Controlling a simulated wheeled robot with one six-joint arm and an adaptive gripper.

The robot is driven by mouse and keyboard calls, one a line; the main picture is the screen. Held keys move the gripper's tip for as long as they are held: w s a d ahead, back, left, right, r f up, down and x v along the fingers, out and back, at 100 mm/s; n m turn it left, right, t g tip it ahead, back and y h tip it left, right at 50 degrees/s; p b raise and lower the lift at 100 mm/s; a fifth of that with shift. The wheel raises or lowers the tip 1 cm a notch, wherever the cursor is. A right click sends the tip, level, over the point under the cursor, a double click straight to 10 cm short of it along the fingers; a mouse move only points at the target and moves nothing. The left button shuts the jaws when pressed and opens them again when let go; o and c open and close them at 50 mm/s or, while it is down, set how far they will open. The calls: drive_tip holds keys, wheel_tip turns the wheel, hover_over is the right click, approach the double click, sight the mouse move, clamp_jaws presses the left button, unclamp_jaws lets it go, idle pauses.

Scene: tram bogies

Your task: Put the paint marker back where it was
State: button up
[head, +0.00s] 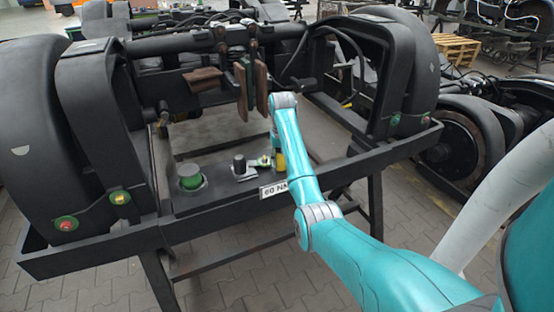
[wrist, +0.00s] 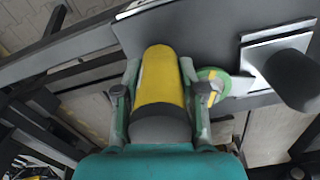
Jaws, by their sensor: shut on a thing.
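The paint marker (wrist: 160,80), a yellow cylinder with a dark grey end, sits between the two fingers of my gripper (wrist: 160,95) in the wrist view. The fingers are shut on its sides. In the head view a bit of its yellow body (head: 280,163) shows at the end of my teal arm, over the right part of the dark shelf (head: 218,192). My arm hides most of the gripper there. I cannot tell whether the marker touches the shelf.
A black knob-like cylinder (head: 239,163) stands on a pale plate left of my gripper; it also shows in the wrist view (wrist: 292,80). A small green round piece (wrist: 212,82) lies close beside the right finger. A green-topped pot (head: 190,177) stands farther left. Brown pads (head: 262,88) hang above.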

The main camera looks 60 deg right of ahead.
drive_tip(key=shift+f, duration=0.4)
drive_tip(key=shift+f, duration=0.1)
drive_tip(key=o, duration=1.2)
